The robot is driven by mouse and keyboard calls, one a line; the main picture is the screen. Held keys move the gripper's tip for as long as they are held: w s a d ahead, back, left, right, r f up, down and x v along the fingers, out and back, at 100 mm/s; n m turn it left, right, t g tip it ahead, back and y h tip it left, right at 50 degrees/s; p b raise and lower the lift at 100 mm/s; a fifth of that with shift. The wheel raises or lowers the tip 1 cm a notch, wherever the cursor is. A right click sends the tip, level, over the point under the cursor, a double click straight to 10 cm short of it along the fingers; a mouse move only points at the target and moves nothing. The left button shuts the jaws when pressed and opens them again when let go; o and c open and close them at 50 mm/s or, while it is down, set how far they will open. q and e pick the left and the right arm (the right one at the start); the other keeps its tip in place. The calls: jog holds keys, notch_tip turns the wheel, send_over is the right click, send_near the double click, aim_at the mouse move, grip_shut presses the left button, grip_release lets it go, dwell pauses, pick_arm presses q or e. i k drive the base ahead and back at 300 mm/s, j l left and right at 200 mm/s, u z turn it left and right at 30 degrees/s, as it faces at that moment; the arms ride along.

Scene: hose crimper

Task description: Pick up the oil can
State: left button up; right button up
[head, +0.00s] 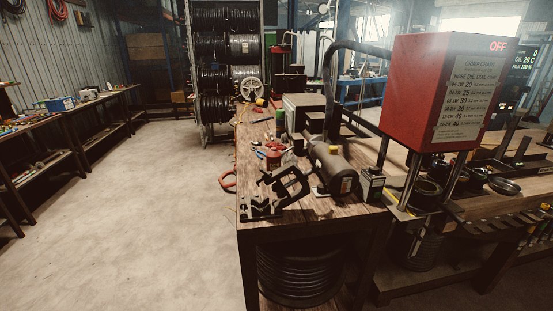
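A small red can-like object (273,158) stands on the wooden workbench (330,207), left of the grey motor-like cylinder. It may be the oil can, but it is too small to tell for sure. A green cylinder (280,116) stands farther back on the same bench. Neither of my grippers shows in the head view, and nothing is seen being held.
A black metal tool (285,186) sits at the bench's front left. A red crimper box (425,85) reading OFF stands at the right. Hose reels (213,78) stand behind. The floor (150,210) at left is clear.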

aim_at(274, 157)
jog(key=i+j+z, duration=0.1)
jog(key=j, duration=0.2)
jog(key=i+j+z, duration=0.2)
jog(key=j, duration=0.4)
jog(key=i+j+z, duration=0.1)
jog(key=i+j, duration=0.1)
jog(key=j, duration=0.1)
